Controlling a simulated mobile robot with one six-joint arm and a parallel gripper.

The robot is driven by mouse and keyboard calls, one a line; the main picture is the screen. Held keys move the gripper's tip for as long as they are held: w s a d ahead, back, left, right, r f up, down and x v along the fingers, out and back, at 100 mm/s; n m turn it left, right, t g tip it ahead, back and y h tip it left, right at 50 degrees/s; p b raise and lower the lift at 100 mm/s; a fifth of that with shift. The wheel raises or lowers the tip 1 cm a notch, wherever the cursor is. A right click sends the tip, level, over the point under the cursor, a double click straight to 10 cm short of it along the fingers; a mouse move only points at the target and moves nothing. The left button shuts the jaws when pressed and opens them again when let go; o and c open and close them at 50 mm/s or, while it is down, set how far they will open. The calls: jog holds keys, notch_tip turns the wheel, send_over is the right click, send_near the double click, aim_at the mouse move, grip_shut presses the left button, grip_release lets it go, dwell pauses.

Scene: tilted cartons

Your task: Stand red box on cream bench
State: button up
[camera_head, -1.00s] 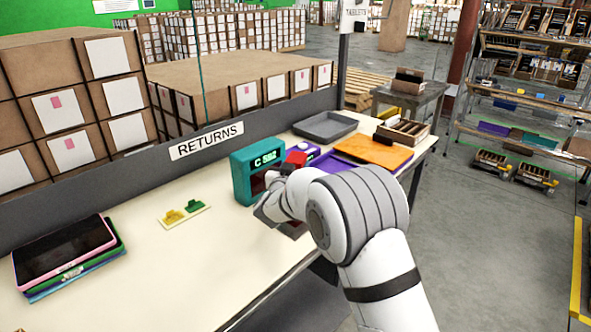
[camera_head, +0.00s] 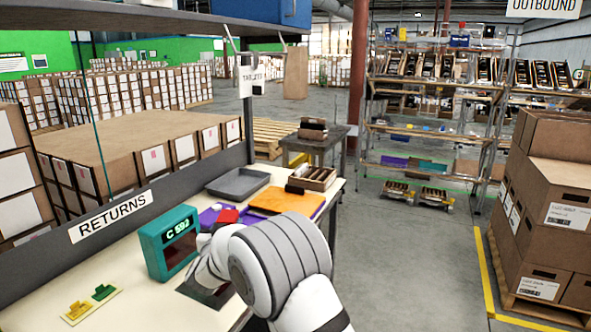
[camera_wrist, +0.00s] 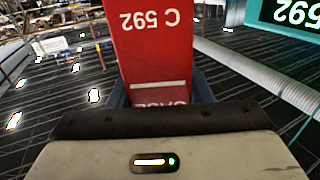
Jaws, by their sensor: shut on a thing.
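The red box (camera_wrist: 152,40), marked C 592, is between my gripper's (camera_wrist: 160,95) fingers in the wrist view. Its lettering appears upside down, and its lower end is hidden by my gripper. In the head view, a red piece (camera_head: 229,216) shows just beyond my wrist; I cannot tell for sure that it is the held box. My fingers are hidden there by my arm. The cream bench (camera_head: 128,300) runs along the RETURNS board. A teal unit (camera_head: 163,245) reading C 592 stands on it, left of my wrist; part of it shows in the wrist view (camera_wrist: 263,22).
A grey tray (camera_head: 238,184), an orange flat item (camera_head: 278,201) and a brown divided box (camera_head: 313,178) lie at the bench's far end. A cream plate with yellow and green pieces (camera_head: 92,303) lies near. Open floor (camera_head: 420,260) is to the right.

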jog(key=s+d+f+m+h+p, duration=0.1)
jog(key=d+f+h, duration=0.1)
jog(key=d, duration=0.8)
jog(key=d+f+m+h, duration=0.1)
jog(key=d+f+h, duration=0.1)
jog(key=d, duration=0.8)
jog(key=s+d+f+m+h+p, duration=0.1)
jog(key=s+d, duration=0.4)
jog(key=d, duration=0.4)
jog(key=s+d+f+m+h+p, duration=0.1)
jog(key=s+d+f, duration=0.1)
jog(key=s+d, duration=0.5)
notch_tip(320, 180, down, 9)
jog(key=d+n+y, duration=0.2)
jog(key=n+y, duration=0.1)
jog(key=y, duration=0.2)
jog(key=shift+s+f+n+y, duration=0.15)
jog(key=shift+s+n+y, duration=0.15)
jog(key=shift+n, duration=0.1)
jog(key=shift+d, duration=0.1)
